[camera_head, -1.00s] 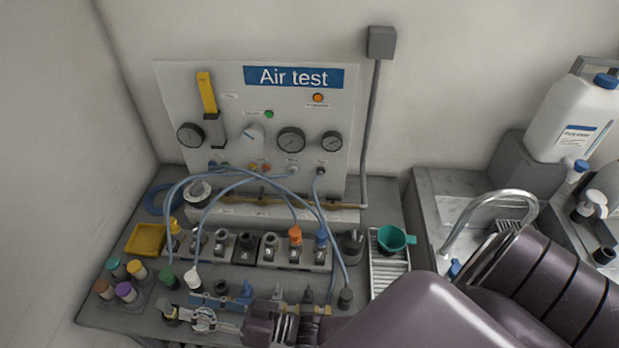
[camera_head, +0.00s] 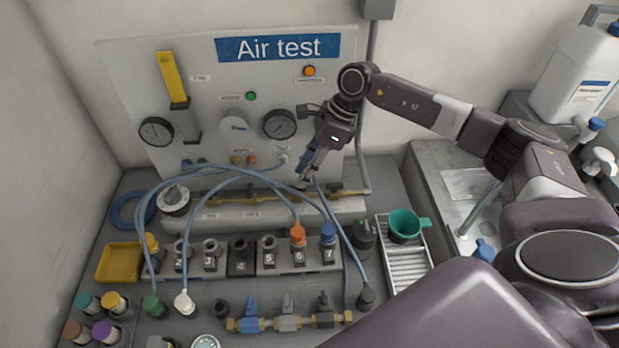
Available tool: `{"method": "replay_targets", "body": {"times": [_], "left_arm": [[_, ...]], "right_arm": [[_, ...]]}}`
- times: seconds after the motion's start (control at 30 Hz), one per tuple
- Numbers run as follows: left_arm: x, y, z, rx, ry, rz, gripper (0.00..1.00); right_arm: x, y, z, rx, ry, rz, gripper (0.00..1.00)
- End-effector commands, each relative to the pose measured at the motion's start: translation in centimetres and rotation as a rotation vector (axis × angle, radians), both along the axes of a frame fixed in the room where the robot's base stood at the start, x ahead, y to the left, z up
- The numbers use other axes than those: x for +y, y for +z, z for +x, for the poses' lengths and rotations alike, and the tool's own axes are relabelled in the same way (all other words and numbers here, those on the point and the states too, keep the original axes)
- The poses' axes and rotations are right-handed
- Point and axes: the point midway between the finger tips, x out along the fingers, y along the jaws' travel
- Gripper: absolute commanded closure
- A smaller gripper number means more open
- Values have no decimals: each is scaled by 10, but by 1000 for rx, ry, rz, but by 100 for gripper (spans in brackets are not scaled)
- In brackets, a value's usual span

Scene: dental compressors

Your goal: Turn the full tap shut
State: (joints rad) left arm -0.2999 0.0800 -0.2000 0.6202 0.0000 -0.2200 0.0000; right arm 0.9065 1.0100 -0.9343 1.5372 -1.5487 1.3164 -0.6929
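My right gripper (camera_head: 304,180) reaches in from the right and points down at the right part of a brass pipe (camera_head: 240,199). The pipe runs along the ledge at the foot of the Air test panel. Its fingertips are close to the pipe; I cannot tell whether they touch it or how far they are apart. Small labels sit below the pipe, too small to read, so I cannot tell which tap is the full one. Nearer, a brass manifold carries a blue tap (camera_head: 250,314), a grey tap (camera_head: 287,313) and a dark tap (camera_head: 323,311). My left gripper is not in view.
Blue hoses (camera_head: 225,177) loop in front of the panel (camera_head: 210,70). A row of numbered sockets (camera_head: 240,262) stands before the ledge. A yellow tray (camera_head: 118,263) is at left. A green cup (camera_head: 404,225) stands on a rack at right, beside a sink.

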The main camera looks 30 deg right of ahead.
Motion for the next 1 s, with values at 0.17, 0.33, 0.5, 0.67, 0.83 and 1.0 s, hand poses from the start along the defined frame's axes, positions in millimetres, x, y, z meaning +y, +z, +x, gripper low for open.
{"method": "replay_targets", "body": {"times": [0.17, 0.33, 0.5, 0.67, 0.83, 1.0], "left_arm": [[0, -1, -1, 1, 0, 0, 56], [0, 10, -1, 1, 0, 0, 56], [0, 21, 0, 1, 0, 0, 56], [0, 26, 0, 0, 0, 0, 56], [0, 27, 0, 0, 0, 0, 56], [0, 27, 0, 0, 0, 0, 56]], "right_arm": [[-26, 5, 10, -59, 40, -95, 72], [-18, -13, 13, -57, 41, -96, 72], [-8, -39, 18, -58, 40, -94, 72], [-2, -57, 22, -60, 38, -94, 72], [0, -65, 23, -60, 38, -95, 72], [0, -65, 23, -60, 38, -95, 72]]}}
